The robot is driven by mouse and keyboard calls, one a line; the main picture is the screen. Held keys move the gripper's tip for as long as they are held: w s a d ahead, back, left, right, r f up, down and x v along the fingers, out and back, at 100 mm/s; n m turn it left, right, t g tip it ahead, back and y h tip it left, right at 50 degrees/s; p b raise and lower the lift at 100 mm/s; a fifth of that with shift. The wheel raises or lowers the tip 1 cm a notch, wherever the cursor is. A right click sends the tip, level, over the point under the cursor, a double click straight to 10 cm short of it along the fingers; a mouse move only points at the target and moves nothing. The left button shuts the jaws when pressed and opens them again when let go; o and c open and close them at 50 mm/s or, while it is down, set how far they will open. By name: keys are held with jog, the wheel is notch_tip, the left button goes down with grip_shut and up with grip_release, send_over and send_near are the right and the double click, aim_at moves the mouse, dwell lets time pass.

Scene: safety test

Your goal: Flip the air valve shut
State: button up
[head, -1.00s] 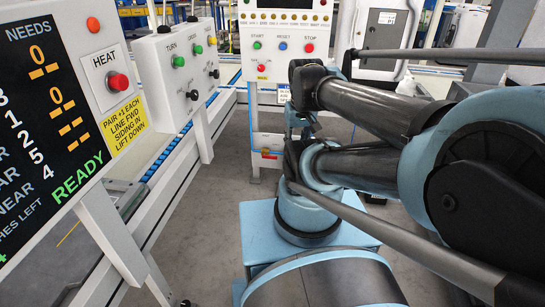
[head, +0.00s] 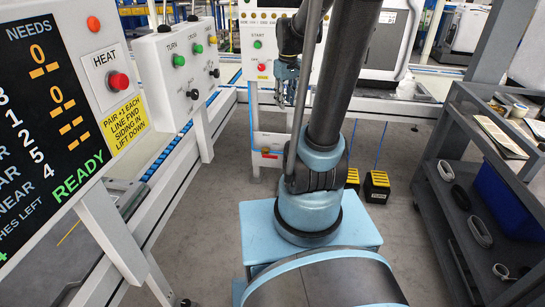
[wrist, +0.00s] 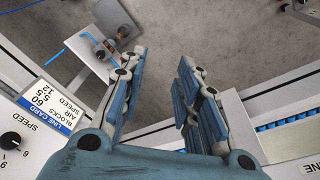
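A small valve with a red handle (head: 267,154) sits on a low white plate below the control panel in the head view. In the wrist view a blue pipe (wrist: 97,44) with a small fitting and a reddish part (wrist: 122,32) shows on a white plate at the upper left; the handle's angle is too small to tell. My gripper (wrist: 163,58) is open and empty, its fingers well apart. The plate lies beyond and left of the left finger. In the head view my gripper (head: 286,88) hangs in front of the control panel, above the valve, partly behind my arm.
The control panel (head: 256,30) with buttons stands above the valve. A line card (wrist: 55,95) and a speed knob (wrist: 10,140) are at the wrist view's left. Yellow-topped black boxes (head: 376,186) stand on the floor. A grey shelf cart (head: 450,200) stands at the right.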

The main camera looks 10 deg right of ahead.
jog(key=w+f+n, duration=0.2)
jog(key=w+f, duration=0.4)
jog(key=w, duration=0.6)
jog(key=w+f+n, duration=0.3)
jog(key=w+f, duration=0.3)
jog(key=w, duration=0.6)
jog(key=w+f+n+g, duration=0.1)
jog(key=w+f, duration=0.3)
jog(key=f, duration=0.3)
jog(key=w+f+n, duration=0.1)
jog(key=w+f, duration=0.3)
jog(key=f, duration=0.3)
jog(key=shift+w+d+f+n, duration=0.15)
jog(key=shift+w+f+n, duration=0.4)
jog(key=shift+f, duration=3.8)
jog(key=shift+w+d+f+n, duration=0.25)
jog(key=shift+w+f, duration=0.55)
jog(key=shift+f, duration=3.55)
jog(key=shift+w+d+f+n, duration=0.1)
jog(key=shift+w+f+n, duration=0.45)
jog(key=shift+f, duration=3.8)
jog(key=shift+w, duration=0.15)
grip_shut()
